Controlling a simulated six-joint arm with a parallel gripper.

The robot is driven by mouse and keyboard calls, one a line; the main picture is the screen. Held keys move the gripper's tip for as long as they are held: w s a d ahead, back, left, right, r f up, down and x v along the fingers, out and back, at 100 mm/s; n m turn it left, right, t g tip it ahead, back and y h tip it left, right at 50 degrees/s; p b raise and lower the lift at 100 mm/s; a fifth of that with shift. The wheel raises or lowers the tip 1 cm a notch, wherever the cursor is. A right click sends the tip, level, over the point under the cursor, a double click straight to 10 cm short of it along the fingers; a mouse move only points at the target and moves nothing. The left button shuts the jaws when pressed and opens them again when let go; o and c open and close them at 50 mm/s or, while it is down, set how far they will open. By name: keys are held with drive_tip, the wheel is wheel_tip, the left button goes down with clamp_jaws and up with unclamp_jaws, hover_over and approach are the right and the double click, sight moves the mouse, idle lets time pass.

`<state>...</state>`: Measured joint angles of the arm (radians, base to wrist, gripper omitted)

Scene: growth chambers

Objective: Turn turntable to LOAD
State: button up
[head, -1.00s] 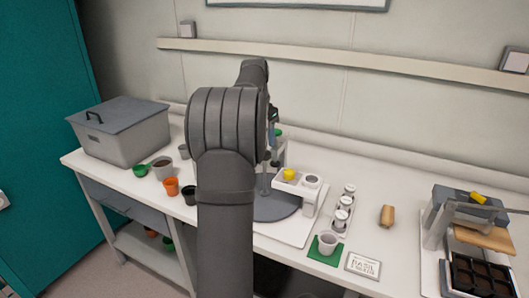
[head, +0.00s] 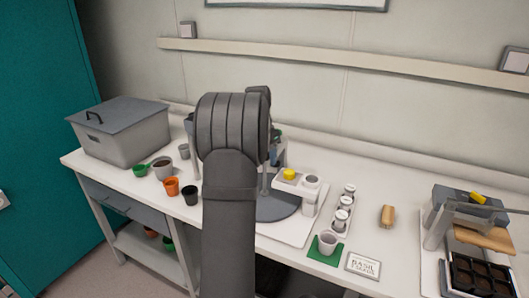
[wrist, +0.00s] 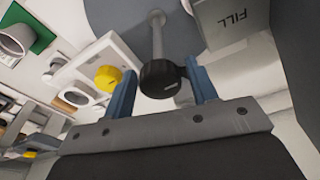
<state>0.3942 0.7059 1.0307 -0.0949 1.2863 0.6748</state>
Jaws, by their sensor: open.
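The grey turntable disc (head: 275,210) sits on a white base on the bench, partly hidden behind my arm in the head view. It also shows at the top of the wrist view (wrist: 110,14). A grey rod with a black knob (wrist: 160,78) stands out from the disc. My gripper (wrist: 162,82) is open, with its two blue fingers on either side of the black knob. A gap shows at the left finger; I cannot tell whether the right finger touches the knob. A grey block marked FILL (wrist: 236,28) is at the upper right of the wrist view.
A white stand with a yellow button (head: 289,174) is right of the disc; the button (wrist: 108,78) is close to my left finger in the wrist view. White-lidded jars (head: 342,215), a cup on a green mat (head: 322,256) and small pots (head: 171,186) are nearby.

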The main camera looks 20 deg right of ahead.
drive_tip(key=c, duration=0.6)
drive_tip(key=n, duration=0.3)
drive_tip(key=shift+n+t+y, duration=0.3)
drive_tip(key=shift+n+y, duration=0.1)
drive_tip(key=shift+n, duration=1.1)
drive_tip(key=shift+n, duration=0.6)
drive_tip(key=n, duration=0.4)
drive_tip(key=shift+n+y, duration=0.4)
